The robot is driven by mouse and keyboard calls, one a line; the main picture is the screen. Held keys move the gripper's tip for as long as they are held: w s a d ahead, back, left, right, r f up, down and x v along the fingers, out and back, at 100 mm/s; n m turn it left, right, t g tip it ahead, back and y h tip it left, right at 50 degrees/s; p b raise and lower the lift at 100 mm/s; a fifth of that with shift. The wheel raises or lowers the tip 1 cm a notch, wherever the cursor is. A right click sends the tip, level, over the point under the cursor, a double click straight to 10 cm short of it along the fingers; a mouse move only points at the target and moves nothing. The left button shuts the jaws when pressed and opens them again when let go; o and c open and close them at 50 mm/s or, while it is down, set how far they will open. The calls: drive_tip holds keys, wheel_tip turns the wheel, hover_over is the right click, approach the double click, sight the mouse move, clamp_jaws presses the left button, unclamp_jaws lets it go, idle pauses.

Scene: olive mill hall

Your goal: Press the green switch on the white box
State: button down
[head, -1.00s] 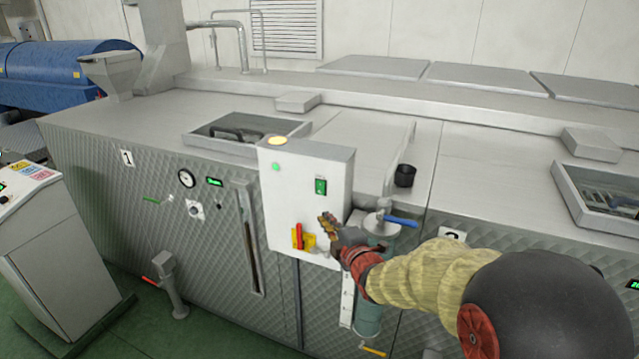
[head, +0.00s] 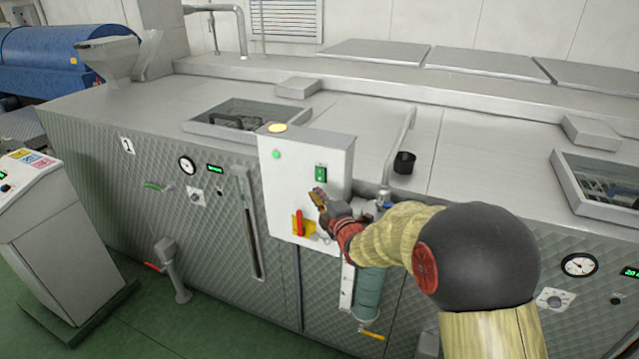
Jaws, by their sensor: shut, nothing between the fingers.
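The white box (head: 285,185) stands at the front edge of the grey machine, near the middle of the head view. The green switch (head: 321,174) is a small upright rectangle on the upper right of its front face. My gripper (head: 316,194) is shut and empty, with its tips just below the switch in the picture. I cannot tell whether the tips touch the box. A red handle on a yellow plate (head: 303,226) sits low on the same face, left of my gripper. A small round green light (head: 276,154) is at the box's upper left.
A black cup (head: 404,163) stands on the machine top (head: 345,112), right of the box. A green cylinder (head: 370,293) with a yellow lever hangs below my arm. A control console (head: 60,235) stands at the left, with green floor between.

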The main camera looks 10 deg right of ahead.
sight(320, 175)
drive_tip(key=w, duration=0.2)
drive_tip(key=w+d+p, duration=0.1)
drive_tip(key=w, duration=0.3)
drive_tip(key=shift+w+d+f, duration=0.25)
drive_tip(key=shift+d+f, duration=0.1)
drive_tip(key=shift+d, duration=0.05)
drive_tip(key=shift+f, duration=0.1)
drive_tip(key=b, duration=0.4)
drive_tip(key=shift+w+d+f+n+t, duration=0.2)
drive_tip(key=shift+w+f+n+t, duration=0.1)
drive_tip(key=shift+f, duration=0.1)
drive_tip(key=shift+r, duration=0.35)
drive_tip(key=shift+f, duration=0.1)
